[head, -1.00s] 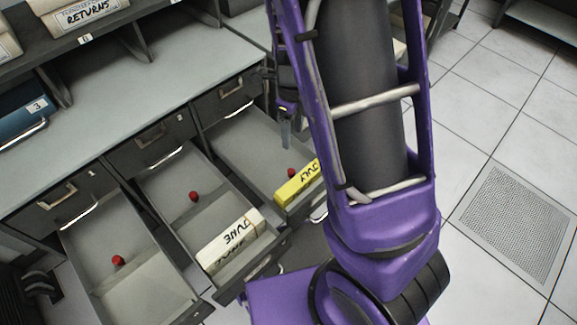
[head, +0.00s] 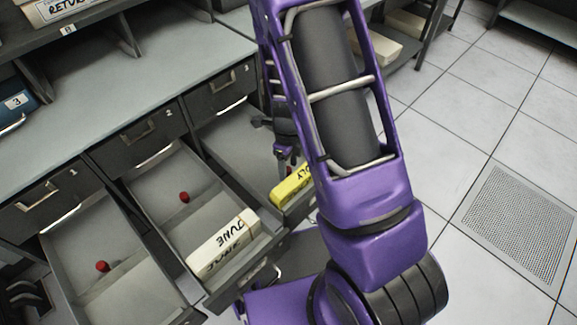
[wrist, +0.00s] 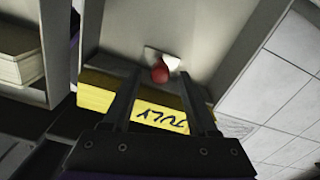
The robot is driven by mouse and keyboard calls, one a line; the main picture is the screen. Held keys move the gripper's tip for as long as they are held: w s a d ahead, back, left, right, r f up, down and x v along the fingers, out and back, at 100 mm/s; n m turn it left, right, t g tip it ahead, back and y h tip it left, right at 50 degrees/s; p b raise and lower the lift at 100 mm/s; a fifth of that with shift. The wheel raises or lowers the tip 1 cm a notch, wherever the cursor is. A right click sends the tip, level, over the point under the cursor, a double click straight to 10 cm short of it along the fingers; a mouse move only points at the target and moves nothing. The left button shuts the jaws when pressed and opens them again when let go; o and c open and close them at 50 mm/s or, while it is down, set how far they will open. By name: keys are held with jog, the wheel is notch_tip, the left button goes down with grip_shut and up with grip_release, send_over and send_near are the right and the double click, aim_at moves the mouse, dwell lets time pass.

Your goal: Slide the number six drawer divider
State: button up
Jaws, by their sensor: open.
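My gripper (head: 287,158) is open and points down into the right-hand open drawer (head: 222,128). In the wrist view its two fingers (wrist: 160,82) straddle a red knob (wrist: 160,72) from above, with a gap on each side; I cannot tell whether the tips are level with it. The knob sits on a small white plate (wrist: 155,56). A yellow block marked JULY (head: 291,185) lies beside it in the same drawer; it also shows under the fingers in the wrist view (wrist: 160,118). No label reading six is visible.
The left drawer, under label 1, has another red knob (head: 102,266). A grey counter (head: 110,90) lies behind; tiled floor is at right.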

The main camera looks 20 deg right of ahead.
grip_shut()
dwell(1.4)
